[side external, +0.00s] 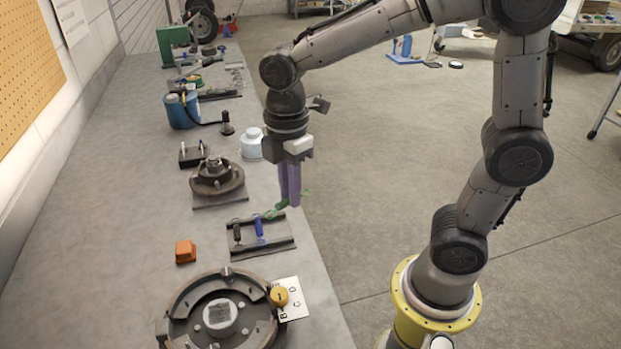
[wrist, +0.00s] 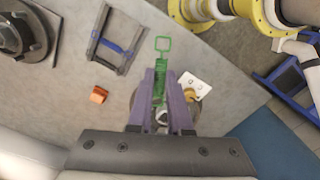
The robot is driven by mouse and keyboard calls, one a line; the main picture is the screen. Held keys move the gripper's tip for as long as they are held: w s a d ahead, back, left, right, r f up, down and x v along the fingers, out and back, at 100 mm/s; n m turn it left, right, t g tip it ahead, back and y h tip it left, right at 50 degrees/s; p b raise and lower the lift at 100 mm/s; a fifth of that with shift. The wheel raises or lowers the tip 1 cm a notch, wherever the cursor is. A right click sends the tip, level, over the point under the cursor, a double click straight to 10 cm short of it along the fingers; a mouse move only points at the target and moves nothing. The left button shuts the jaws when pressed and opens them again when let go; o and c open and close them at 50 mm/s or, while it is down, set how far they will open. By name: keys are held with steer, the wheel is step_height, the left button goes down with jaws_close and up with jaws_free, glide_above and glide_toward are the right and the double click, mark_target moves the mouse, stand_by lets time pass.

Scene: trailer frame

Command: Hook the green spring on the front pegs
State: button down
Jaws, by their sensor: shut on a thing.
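My gripper (side external: 289,202) has purple fingers pointing down, and they are shut on the green spring (side external: 273,212). In the side view one end of the spring sticks out lower left, above the far edge of the dark peg rack (side external: 279,246). Its other end shows right of the fingers. In the wrist view the spring (wrist: 159,86) lies between the fingers (wrist: 160,77), with a square green loop beyond the tips. The pegs are too small to make out clearly.
An orange block (side external: 185,251) lies left of the rack. A hub (side external: 217,178) and a white jar (side external: 252,146) stand behind. The bench edge runs close on the right.

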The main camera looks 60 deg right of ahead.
steer(key=shift+s+a+f+n, duration=0.15)
steer(key=shift+a+f+n, duration=1.65)
steer(key=shift+a+n, duration=0.55)
steer(key=shift+s+a+f+n, duration=0.2)
steer(key=shift+a+f+n, duration=1.65)
steer(key=shift+a, duration=0.85)
steer(key=shift+s+a+f+n, duration=0.15)
steer(key=shift+a+f+n, duration=1.6)
steer(key=shift+a+n, duration=0.6)
steer(key=shift+a+f, duration=0.15)
steer(key=shift+f, duration=0.75)
steer(key=c, duration=0.8)
jaws_free()
steer(key=shift+c, duration=1.4)
